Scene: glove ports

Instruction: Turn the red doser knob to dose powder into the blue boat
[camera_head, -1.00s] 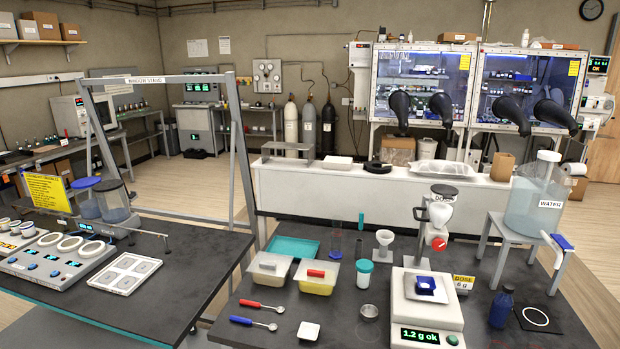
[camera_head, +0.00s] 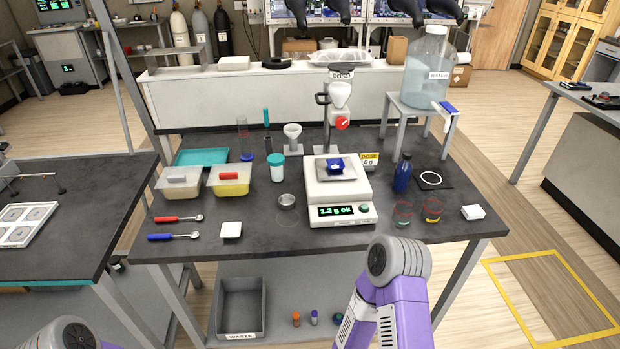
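The red doser knob (camera_head: 342,123) is on the front of the doser (camera_head: 340,95), which hangs on a stand behind the balance. The blue boat (camera_head: 335,165) sits on the pan of the white balance (camera_head: 316,193). The balance display (camera_head: 337,211) reads "1.2 g ok". My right arm comes in at the bottom centre, in front of the table and apart from the knob. Part of my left arm shows at the bottom left corner. Neither gripper's fingers show.
A water jug (camera_head: 427,75) stands on a grey stand at the right, with a blue bottle (camera_head: 403,173) below. Two tubs, including one of yellow powder (camera_head: 230,188), and spoons lie at the left. The front table strip is mostly clear. A waste bin (camera_head: 240,308) is underneath.

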